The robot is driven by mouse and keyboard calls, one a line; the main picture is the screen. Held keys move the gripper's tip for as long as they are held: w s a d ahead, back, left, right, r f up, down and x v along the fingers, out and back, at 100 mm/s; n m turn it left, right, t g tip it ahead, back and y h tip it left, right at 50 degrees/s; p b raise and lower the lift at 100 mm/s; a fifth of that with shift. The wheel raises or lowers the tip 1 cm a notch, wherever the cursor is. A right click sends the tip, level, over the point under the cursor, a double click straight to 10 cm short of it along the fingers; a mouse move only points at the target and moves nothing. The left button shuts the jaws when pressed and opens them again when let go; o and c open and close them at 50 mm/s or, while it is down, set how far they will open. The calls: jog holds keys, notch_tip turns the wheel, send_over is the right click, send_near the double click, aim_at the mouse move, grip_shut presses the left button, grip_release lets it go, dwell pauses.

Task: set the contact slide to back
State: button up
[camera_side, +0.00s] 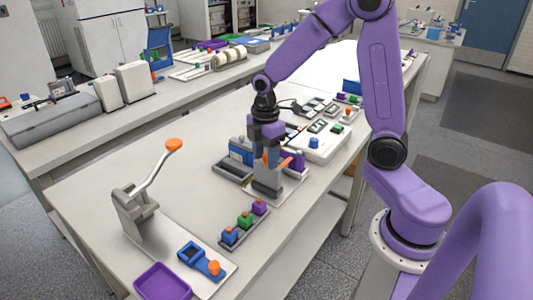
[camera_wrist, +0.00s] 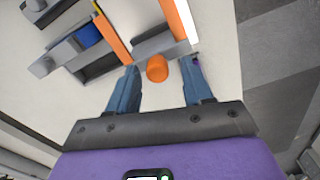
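My gripper (camera_side: 267,152) points down over the grey battery cycler fixture (camera_side: 230,171) in the middle of the bench. In the wrist view its two blue-grey fingers (camera_wrist: 160,78) are well apart. A round orange knob (camera_wrist: 157,68) shows between the fingertips, with a visible gap on each side; it looks like the contact slide's handle. It adjoins a grey block (camera_wrist: 151,45) of the fixture. Orange bars (camera_wrist: 180,18) and a blue block (camera_wrist: 89,35) lie beyond it. In the side view my gripper hides much of the fixture, so the slide's position cannot be told.
A white panel (camera_side: 325,141) with small coloured parts stands behind the fixture. A strip with blue, green and purple knobs (camera_side: 244,221) lies in front. A lever press with an orange ball (camera_side: 174,144) and a purple tray (camera_side: 162,283) are nearer. The bench left of the fixture is clear.

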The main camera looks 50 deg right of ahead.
notch_tip(320, 180, up, 18)
jog(key=shift+f, duration=0.25)
dwell(0.4)
dwell(0.3)
jog(key=s+a+f, duration=0.2)
jog(key=s+f, duration=0.2)
jog(key=s, duration=0.3)
jog(key=s+a+f+m, duration=0.1)
jog(key=s+a+f, duration=0.1)
jog(key=s+f, duration=0.2)
jog(key=s+a+f+m, duration=0.1)
jog(key=s+a+f, duration=0.2)
jog(key=s, duration=0.8)
jog(key=shift+f, duration=0.6)
